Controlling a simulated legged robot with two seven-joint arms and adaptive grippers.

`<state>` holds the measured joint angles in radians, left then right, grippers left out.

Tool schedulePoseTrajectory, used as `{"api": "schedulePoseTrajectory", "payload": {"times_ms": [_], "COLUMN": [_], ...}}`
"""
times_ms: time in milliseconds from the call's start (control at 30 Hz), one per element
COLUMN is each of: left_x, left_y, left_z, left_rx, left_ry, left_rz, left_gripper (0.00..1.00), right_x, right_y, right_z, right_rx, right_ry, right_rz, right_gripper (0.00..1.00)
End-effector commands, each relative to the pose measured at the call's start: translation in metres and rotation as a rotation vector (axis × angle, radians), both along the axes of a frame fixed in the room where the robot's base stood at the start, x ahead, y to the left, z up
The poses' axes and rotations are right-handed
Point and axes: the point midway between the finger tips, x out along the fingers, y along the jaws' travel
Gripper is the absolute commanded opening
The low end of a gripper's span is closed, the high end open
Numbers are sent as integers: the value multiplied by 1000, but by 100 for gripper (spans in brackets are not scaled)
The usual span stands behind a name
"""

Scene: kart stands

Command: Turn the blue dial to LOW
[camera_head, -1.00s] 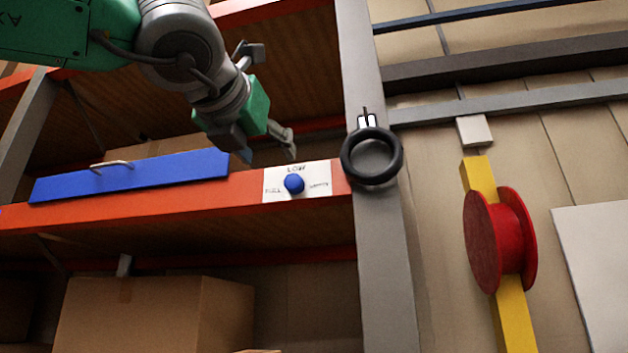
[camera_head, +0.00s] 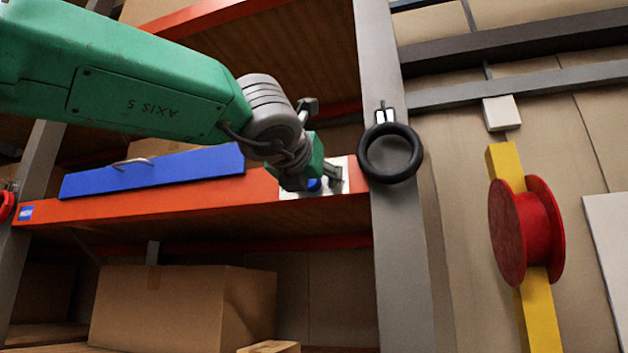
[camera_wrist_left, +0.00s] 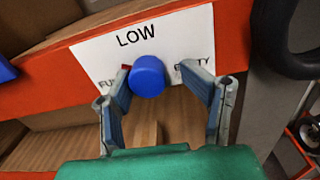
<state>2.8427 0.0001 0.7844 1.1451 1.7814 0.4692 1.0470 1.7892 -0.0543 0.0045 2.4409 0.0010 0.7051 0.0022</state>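The blue dial (camera_head: 314,184) is on a white label plate (camera_head: 288,191) on the orange shelf beam, mostly hidden behind my left gripper (camera_head: 322,180) in the head view. In the left wrist view the blue dial (camera_wrist_left: 148,76) shows clearly, with LOW printed above it, FULL at its left and EMPTY at its right, both partly covered. My left gripper (camera_wrist_left: 160,83) is open, its two fingers on either side of the dial, with a gap at least on the right. A small red mark (camera_wrist_left: 126,68) shows beside the dial. My right gripper is not in view.
A black ring (camera_head: 391,153) hangs on the grey post (camera_head: 388,250) just right of the plate. A blue panel with a handle (camera_head: 150,172) is on the beam to the left. A red spool (camera_head: 527,231) on a yellow bar stands farther right. Cardboard boxes (camera_head: 180,310) sit below.

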Motion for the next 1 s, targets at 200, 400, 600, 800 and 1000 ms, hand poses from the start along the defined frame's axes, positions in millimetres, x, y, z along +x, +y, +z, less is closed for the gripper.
{"api": "schedulePoseTrajectory", "payload": {"times_ms": [200,400,600,800,1000], "left_x": [-3,-4,-4,-4,-5], "left_y": [4,2,2,2,2], "left_z": [2,3,4,5,7], "left_rx": [-3,-1,15,87,229], "left_ry": [-2,-3,-10,-34,-81], "left_rz": [-2,2,1,-1,-2], "left_gripper": [2,1,0,0,0], "right_x": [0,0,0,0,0], "right_y": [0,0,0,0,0], "right_z": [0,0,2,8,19], "right_rx": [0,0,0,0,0], "right_ry": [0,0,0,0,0], "right_rz": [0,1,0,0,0], "right_gripper": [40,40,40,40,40]}}
